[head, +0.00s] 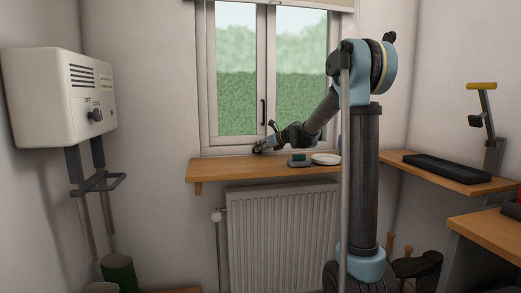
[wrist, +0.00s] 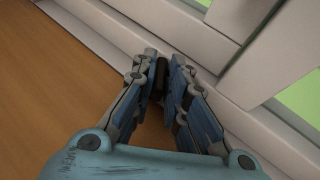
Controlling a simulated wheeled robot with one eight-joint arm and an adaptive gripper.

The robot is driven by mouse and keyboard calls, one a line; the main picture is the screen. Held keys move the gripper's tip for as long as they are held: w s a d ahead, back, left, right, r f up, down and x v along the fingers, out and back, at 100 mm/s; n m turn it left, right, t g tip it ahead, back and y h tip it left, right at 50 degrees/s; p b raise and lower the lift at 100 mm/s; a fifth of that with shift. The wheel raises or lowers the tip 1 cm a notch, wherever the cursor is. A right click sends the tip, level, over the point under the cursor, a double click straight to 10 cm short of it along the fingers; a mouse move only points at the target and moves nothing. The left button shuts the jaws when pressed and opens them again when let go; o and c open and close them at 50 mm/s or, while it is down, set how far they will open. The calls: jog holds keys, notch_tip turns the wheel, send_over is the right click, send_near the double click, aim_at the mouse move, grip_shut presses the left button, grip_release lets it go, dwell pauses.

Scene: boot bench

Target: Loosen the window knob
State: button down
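The window knob (wrist: 161,78) shows in the wrist view as a small dark, upright-looking piece at the foot of the white window frame. My gripper (wrist: 164,65) has its two blue-grey fingers drawn close together, one on each side of the knob, and the dark piece fills the narrow gap. The fingers partly hide it. In the head view my gripper (head: 258,149) is low at the window's bottom edge, just above the wooden sill shelf. The window (head: 237,103) looks closed, with a dark upright handle (head: 263,112) on its middle frame.
A radiator (head: 280,235) is below. A white heater box (head: 60,97) hangs at left; a side shelf (head: 480,182) stands right.

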jog(key=shift+w+d, duration=0.1)
jog(key=shift+w+n+g+y, duration=0.15)
jog(key=shift+n+g+y, duration=0.45)
jog(key=shift+n+g, duration=0.2)
jog(key=shift+w+d+n+g+y, duration=0.1)
jog(key=shift+n+g+y, duration=0.7)
jog(key=shift+n+g, duration=0.6)
jog(key=c, duration=2)
grip_release()
jog(key=shift+o, duration=0.2)
jog(key=shift+m+t, duration=0.3)
